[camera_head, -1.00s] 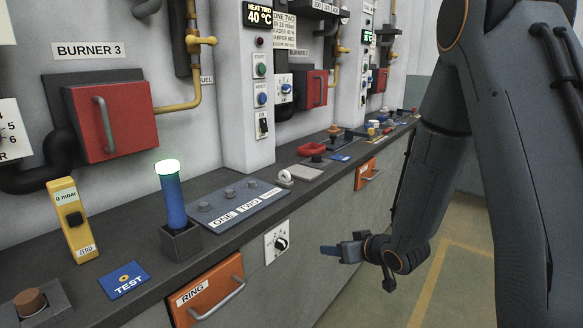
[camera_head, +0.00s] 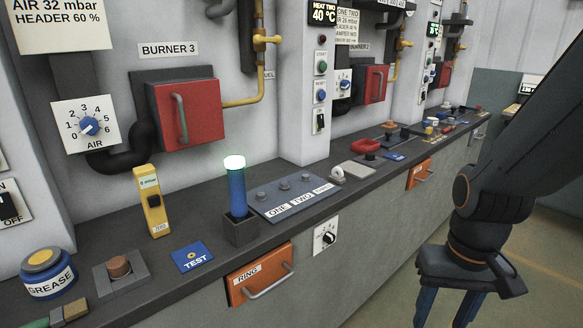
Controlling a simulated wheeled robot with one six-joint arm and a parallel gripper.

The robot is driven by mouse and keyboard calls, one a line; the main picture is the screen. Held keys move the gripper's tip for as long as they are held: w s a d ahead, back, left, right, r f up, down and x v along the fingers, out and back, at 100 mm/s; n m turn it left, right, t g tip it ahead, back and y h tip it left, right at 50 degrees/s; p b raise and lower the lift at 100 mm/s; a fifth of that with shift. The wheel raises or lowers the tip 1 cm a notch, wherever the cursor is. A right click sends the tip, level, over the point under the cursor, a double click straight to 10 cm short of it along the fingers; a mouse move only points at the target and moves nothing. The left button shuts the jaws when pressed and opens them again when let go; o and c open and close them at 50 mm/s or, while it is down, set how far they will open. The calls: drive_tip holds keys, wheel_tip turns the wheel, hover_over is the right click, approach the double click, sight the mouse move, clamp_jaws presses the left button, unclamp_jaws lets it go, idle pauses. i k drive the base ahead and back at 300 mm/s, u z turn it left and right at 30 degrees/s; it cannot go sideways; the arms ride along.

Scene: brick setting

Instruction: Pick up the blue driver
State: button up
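A blue upright cylinder (camera_head: 237,192) with a glowing white-green top stands in a dark square holder (camera_head: 241,231) on the counter. It is the only driver-like blue thing I see, but I cannot tell for sure that it is the blue driver. My gripper (camera_head: 446,308) is at the lower right, well right of the cylinder and in front of the counter. Its two blue fingers point down and stand apart with nothing seen between them. Their tips are cut off by the bottom edge.
The dark counter (camera_head: 190,232) holds a yellow meter (camera_head: 153,203), a blue TEST card (camera_head: 191,257), a GREASE tin (camera_head: 46,273) and a ONE TWO panel (camera_head: 292,197). An orange RING drawer (camera_head: 260,275) with a protruding handle is below. The floor at right is clear.

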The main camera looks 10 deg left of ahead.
sight(234, 165)
drive_tip(key=u, duration=0.8)
